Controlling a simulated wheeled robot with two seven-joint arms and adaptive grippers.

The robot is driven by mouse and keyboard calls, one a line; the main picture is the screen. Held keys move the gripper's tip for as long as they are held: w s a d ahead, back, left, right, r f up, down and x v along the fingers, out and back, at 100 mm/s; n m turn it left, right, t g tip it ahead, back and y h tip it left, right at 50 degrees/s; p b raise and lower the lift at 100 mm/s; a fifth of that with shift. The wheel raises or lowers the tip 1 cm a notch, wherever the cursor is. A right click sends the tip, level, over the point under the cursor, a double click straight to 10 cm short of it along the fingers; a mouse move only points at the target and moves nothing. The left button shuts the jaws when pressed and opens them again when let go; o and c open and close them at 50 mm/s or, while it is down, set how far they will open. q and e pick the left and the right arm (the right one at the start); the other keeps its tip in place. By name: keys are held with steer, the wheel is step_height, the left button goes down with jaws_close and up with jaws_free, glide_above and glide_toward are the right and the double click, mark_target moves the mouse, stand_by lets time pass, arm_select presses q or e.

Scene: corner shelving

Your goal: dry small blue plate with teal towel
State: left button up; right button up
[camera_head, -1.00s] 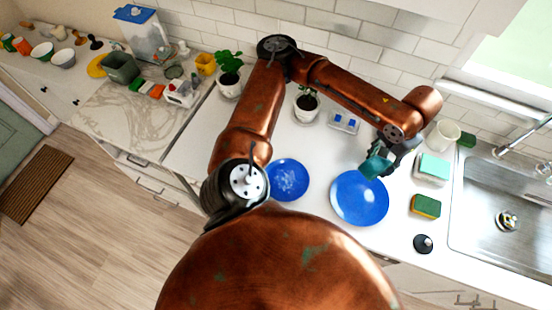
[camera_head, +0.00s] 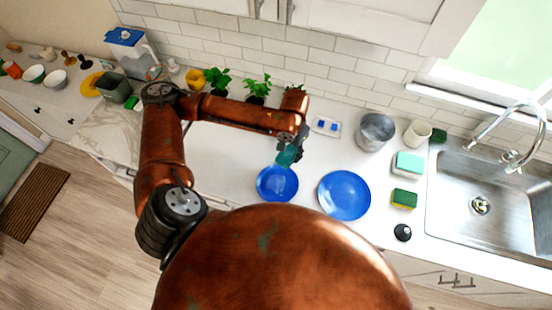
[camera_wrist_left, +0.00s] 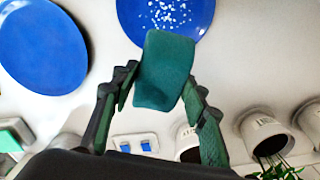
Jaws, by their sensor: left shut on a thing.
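The small blue plate (camera_head: 277,190) lies flat on the white counter. White water spots show on it in the left wrist view (camera_wrist_left: 178,30). My left gripper (camera_head: 291,150) is shut on the teal towel (camera_head: 287,157), at the far edge of the small plate in the head view. In the left wrist view the towel (camera_wrist_left: 163,72) is a block-shaped piece between the fingers, overlapping the near edge of the small plate; I cannot tell whether it touches. My right gripper is not in view.
A larger blue plate (camera_head: 344,196) lies to the right. A green and yellow sponge (camera_head: 404,199), a teal-topped stack (camera_head: 408,164), a metal pot (camera_head: 375,132) and a white cup (camera_head: 417,133) stand before the sink (camera_head: 482,190). Potted plants (camera_head: 258,88) line the wall.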

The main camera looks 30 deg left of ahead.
mark_target(281, 163)
arm_select(q)
steer(key=s+p, duration=0.1)
steer(key=p, duration=0.1)
steer(key=s+f+m+p, duration=0.1)
steer(key=s+p, duration=0.1)
steer(key=s+a+m+p, duration=0.1)
steer(key=s+p, duration=0.1)
steer(key=shift+f+p, duration=0.35)
steer(key=shift+p, duration=0.05)
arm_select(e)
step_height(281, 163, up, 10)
arm_select(q)
steer(key=f+b, duration=0.3)
steer(key=s+f+b, duration=0.1)
steer(key=f+b, duration=0.2)
steer(key=shift+s+f, duration=0.1)
steer(key=shift+f, duration=0.05)
steer(key=shift+f+b, duration=0.3)
steer(key=shift+b, duration=0.35)
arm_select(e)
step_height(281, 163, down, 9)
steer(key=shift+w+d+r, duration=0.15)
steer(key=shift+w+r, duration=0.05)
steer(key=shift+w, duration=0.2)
arm_select(q)
steer(key=shift+f, duration=0.65)
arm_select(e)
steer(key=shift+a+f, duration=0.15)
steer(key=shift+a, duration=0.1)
